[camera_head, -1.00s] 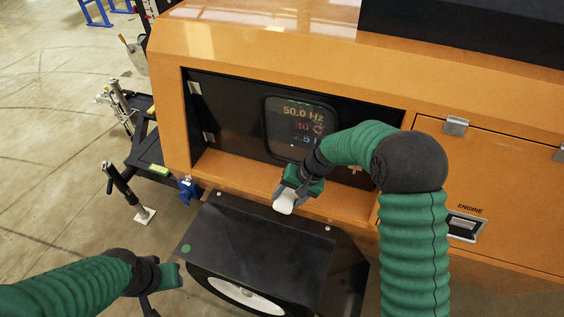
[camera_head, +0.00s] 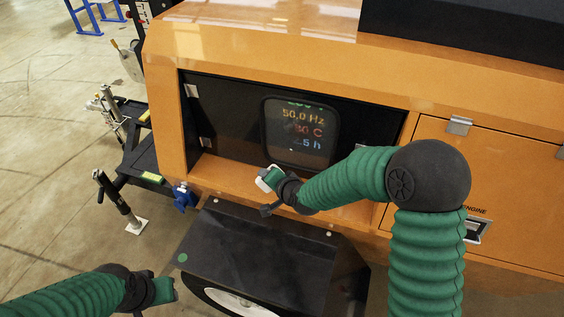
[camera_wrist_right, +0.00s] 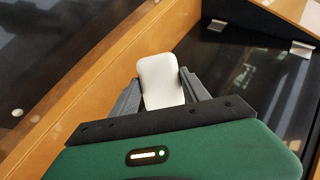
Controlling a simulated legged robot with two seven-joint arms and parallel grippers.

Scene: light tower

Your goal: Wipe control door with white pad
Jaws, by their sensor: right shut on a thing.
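The control door (camera_head: 225,115) is a black panel set in the orange housing, with a lit display window (camera_head: 301,132) in its right part. My right gripper (camera_head: 268,178) is just in front of the door's lower edge, below and left of the display. It is shut on the white pad (camera_wrist_right: 161,82), which stands out between the two fingers in the right wrist view. The pad's edge also shows in the head view (camera_head: 264,180). I cannot tell whether the pad touches the door. My left gripper (camera_head: 157,293) is low at the left, away from the door; its fingers are unclear.
A black fender (camera_head: 255,245) over a wheel juts out below the door. An orange ledge (camera_head: 222,172) runs under the door. The engine door (camera_head: 480,180) is to the right. A black hitch frame with a jack stand (camera_head: 118,195) is at the left.

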